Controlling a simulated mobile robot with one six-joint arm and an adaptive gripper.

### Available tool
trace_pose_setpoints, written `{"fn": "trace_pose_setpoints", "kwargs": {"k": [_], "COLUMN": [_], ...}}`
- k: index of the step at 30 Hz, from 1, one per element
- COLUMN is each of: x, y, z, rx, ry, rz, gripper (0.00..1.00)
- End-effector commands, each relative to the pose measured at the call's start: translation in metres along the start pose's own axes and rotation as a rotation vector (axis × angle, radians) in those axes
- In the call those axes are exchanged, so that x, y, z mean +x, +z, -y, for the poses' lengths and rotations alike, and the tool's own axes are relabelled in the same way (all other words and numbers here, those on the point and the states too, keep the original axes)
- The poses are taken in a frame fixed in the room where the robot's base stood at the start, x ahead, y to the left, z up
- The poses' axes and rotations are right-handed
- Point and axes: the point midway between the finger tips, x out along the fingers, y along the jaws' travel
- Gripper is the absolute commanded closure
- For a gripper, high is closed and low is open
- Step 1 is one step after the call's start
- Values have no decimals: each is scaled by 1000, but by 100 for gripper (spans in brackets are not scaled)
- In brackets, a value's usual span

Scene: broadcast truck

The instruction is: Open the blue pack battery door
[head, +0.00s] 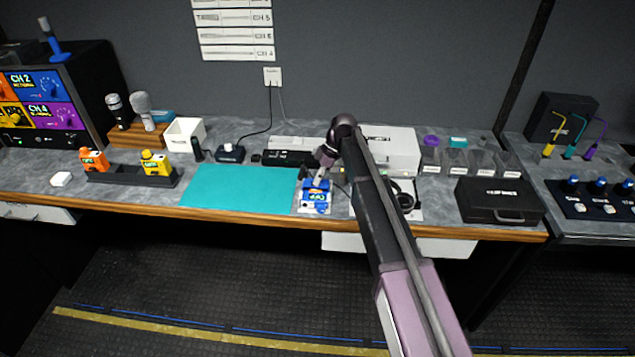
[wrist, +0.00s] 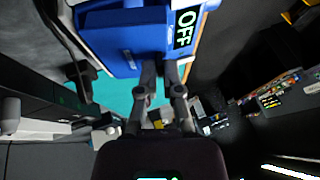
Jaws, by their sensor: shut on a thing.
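The blue pack (head: 317,197) stands on the bench just right of the teal mat, in a pale holder (head: 302,209). In the wrist view the blue pack (wrist: 125,38) fills the top, with a dark display (wrist: 186,29) reading OFF. My gripper (head: 318,178) reaches down to the pack's upper back side. In the wrist view my gripper (wrist: 160,68) has its fingertips close together at the pack's lower edge, shut on a part of it that looks like the battery door. The fingers hide much of that part, and I cannot tell how far the door stands open.
The teal mat (head: 246,187) lies clear on the left. An orange pack (head: 94,160) and a yellow pack (head: 156,163) stand in a dark rack (head: 130,178). A white box (head: 391,150) is behind my arm, and a black case (head: 499,201) is to the right.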

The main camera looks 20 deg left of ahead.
Motion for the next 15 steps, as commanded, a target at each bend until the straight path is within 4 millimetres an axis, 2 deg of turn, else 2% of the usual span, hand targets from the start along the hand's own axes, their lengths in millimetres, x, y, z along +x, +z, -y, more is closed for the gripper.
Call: {"fn": "trace_pose_setpoints", "kwargs": {"k": [1,9,15], "x": [-2,-8,-10], "y": [-1,-4,-4], "z": [-6,-8,-7], "rx": [13,66,79], "ry": [-28,-156,-189], "rz": [1,0,2], "gripper": [100,100,100]}}
